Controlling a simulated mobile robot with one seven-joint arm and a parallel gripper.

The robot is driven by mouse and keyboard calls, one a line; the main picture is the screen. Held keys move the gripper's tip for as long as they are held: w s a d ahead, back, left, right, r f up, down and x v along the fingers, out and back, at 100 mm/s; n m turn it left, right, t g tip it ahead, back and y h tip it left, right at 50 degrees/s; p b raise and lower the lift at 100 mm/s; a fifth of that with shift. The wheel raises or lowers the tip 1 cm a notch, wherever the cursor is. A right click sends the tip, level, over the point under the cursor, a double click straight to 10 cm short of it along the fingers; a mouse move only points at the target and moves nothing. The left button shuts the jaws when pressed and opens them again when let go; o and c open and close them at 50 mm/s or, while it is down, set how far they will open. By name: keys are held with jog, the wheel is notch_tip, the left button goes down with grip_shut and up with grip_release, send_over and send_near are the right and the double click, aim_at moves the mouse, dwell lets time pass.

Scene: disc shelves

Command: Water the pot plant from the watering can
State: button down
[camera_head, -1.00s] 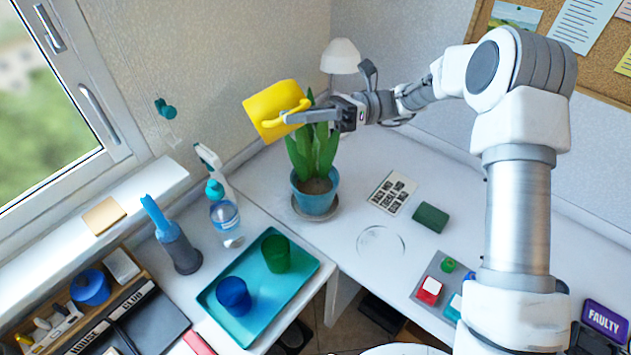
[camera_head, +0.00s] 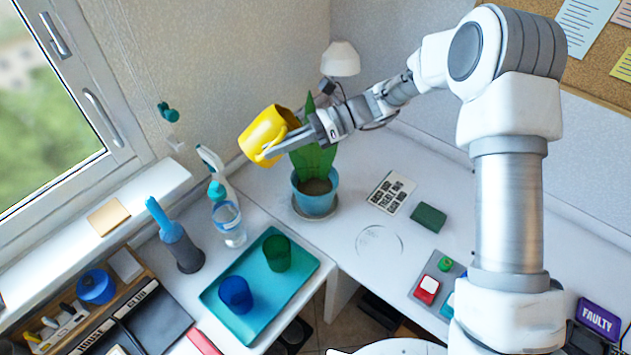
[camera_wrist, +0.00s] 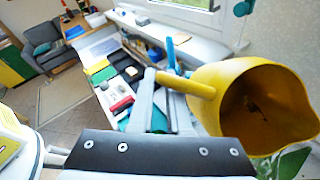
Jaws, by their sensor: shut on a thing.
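The yellow watering can (camera_head: 262,134) is in my gripper (camera_head: 283,148), held in the air to the left of the plant's leaves. In the wrist view my gripper (camera_wrist: 165,98) is shut on the handle of the can (camera_wrist: 225,76). The can's open mouth shows, and its inside looks dark; I cannot make out a spout or any water. The pot plant (camera_head: 316,162) has long green leaves and stands in a blue pot (camera_head: 316,204) on a saucer at the back corner of the desk. My gripper hides part of the leaves. Some leaves (camera_wrist: 290,163) show below the can in the wrist view.
A spray bottle (camera_head: 227,218) and a blue-topped grey holder (camera_head: 180,248) stand left of the pot. A teal tray (camera_head: 252,311) bears a blue cup and a green cup. A white lamp (camera_head: 341,58) is behind the plant.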

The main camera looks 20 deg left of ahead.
jog(key=shift+s+a+f+t+h, duration=0.1)
jog(key=shift+a+f+t+h, duration=0.1)
jog(key=shift+f, duration=0.25)
jog(key=shift+s+a+f+t+h, duration=0.1)
jog(key=shift+a+f+t+h, duration=0.1)
jog(key=shift+f, duration=0.25)
dwell(1.3)
